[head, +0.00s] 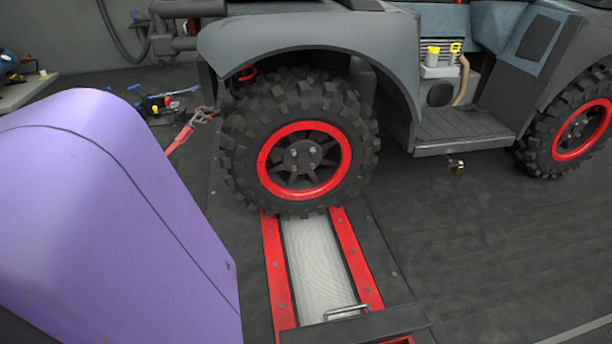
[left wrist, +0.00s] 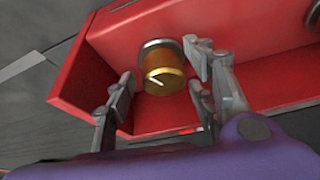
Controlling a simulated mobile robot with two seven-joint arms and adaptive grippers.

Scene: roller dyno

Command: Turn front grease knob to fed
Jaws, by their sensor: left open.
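An amber, brass-coloured knob (left wrist: 163,72) with a white pointer line on its face stands out from a red box-like housing (left wrist: 255,35) in the left wrist view. The line slants toward the lower right. My left gripper (left wrist: 158,64) is open, with one finger to the left of the knob and the other close by on its right. I cannot tell whether the right-hand finger touches it. No label for the knob's positions is legible. The head view does not show the knob or my left fingers. My right gripper is in neither view.
A vehicle's front wheel (head: 300,145) with a red rim stands at the end of a red-railed roller bed (head: 318,265). Part of another round fitting (left wrist: 314,16) shows at the housing's right edge. A red strap (head: 190,130) runs near the wheel. Open dark floor (head: 490,240) lies right.

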